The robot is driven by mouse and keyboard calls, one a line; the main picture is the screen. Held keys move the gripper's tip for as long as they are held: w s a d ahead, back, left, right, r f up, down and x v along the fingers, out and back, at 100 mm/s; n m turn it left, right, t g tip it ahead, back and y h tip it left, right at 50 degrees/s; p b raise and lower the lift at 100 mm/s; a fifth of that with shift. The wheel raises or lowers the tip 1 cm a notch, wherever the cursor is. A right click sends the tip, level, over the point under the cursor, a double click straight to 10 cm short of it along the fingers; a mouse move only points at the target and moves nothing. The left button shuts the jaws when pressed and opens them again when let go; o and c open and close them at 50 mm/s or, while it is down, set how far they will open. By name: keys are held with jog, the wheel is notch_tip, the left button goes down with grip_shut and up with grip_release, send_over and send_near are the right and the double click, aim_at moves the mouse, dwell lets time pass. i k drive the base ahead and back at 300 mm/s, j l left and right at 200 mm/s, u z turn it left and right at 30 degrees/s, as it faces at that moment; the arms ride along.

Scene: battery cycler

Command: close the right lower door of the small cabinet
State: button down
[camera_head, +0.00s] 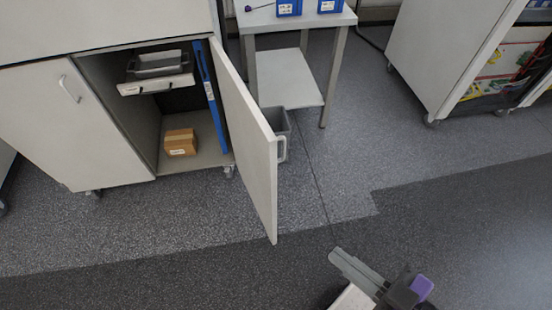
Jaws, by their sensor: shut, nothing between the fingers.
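The small cabinet (110,22) stands at the upper left. Its right lower door (240,125) is swung wide open, hinged at the cabinet's right side and sticking out toward me. A light handle (281,149) shows on the door's right face, near its free edge. The left lower door (70,125) is shut. My gripper (335,256) is at the bottom, to the right of and apart from the open door's lower corner. Its fingers are together and empty.
Inside the cabinet are a brown box (180,142), a metal tray (158,63) and a blue upright item (206,95). A grey bin (275,122) stands behind the door beside a small table (290,80). A wheeled cabinet (440,50) stands upper right. The floor at right is clear.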

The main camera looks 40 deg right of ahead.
aim_at(254, 143)
jog(key=k+l+u, duration=0.1)
jog(key=k+l, duration=0.15)
jog(key=l, duration=0.25)
jog(key=k+l+u, duration=0.1)
jog(key=k+l, duration=0.2)
jog(key=l, duration=0.2)
jog(key=k+l+u, duration=0.1)
jog(key=k+l, duration=0.15)
jog(key=l, duration=0.2)
jog(key=k+l+u, duration=0.1)
jog(key=k+l, duration=0.2)
jog(key=l, duration=0.15)
jog(key=i+l, duration=0.1)
jog(key=i+l+z, duration=0.2)
jog(key=i, duration=0.6)
